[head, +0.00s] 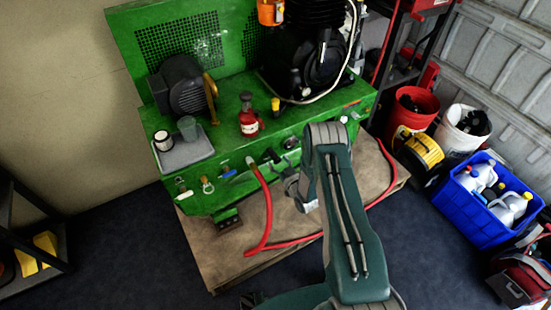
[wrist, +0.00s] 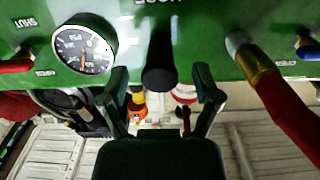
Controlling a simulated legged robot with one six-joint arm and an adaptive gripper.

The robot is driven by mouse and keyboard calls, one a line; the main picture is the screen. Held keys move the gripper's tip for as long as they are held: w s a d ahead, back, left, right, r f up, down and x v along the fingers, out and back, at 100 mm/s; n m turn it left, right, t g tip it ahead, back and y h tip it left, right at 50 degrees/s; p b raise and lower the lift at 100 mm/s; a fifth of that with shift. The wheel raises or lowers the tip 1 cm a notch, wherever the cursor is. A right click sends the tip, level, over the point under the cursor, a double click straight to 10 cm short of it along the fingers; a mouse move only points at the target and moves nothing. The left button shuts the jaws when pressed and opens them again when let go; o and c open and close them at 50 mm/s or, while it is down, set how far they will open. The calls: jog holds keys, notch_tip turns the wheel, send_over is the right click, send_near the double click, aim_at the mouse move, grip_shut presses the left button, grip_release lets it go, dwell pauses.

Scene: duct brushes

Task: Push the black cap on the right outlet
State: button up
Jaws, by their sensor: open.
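The black cap (wrist: 160,62) shows in the wrist view as a dark cylinder standing out from the green panel (wrist: 205,30). That view is upside down. My gripper (wrist: 162,82) is open, with one finger on each side of the cap and gaps between them and it. I cannot tell how far the fingertips are from the panel. In the head view the green panel (head: 222,192) is the front of the machine, and my arm hides part of it. I cannot make out the cap there.
A red hose (wrist: 285,105) with a brass end is fixed to the panel beside the cap. It hangs to the wooden base (head: 205,245) in the head view. A pressure gauge (wrist: 85,50) and red and blue handles flank the cap. A blue crate (head: 490,235) stands right.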

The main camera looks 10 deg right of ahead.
aim_at(279, 161)
jog(key=shift+x, duration=0.8)
dwell(0.4)
grip_shut()
jog(key=shift+s+d, duration=0.1)
jog(key=shift+s, duration=0.1)
jog(key=shift+v, duration=2.85)
jog(key=shift+w+d, duration=0.1)
